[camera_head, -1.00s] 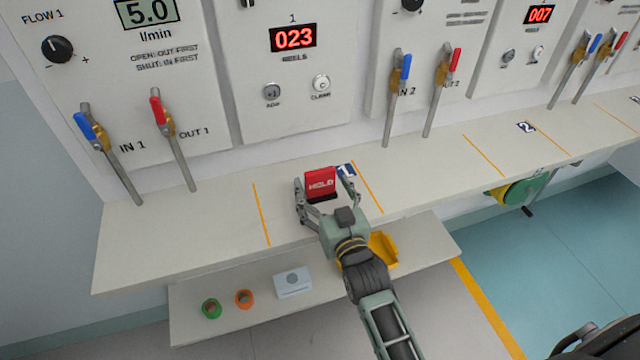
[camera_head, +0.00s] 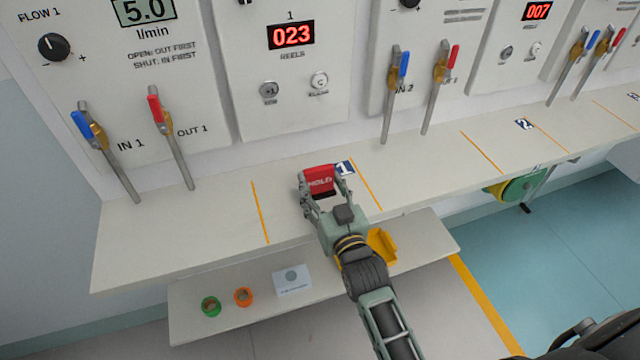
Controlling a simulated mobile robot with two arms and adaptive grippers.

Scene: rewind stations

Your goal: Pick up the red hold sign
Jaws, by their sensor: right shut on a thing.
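The red hold sign (camera_head: 319,178) carries the white word HOLD and stands on the upper shelf at station 1, between two orange lines. My right gripper (camera_head: 320,188) comes in from the front with one finger at each side of the sign, shut on it. The fingers and palm hide the sign's lower part, so I cannot tell whether it touches the shelf. My left gripper is not in view.
The upper shelf (camera_head: 190,222) is clear on both sides. Behind it, a counter panel (camera_head: 290,75) reads 023, with valve levers on either side.

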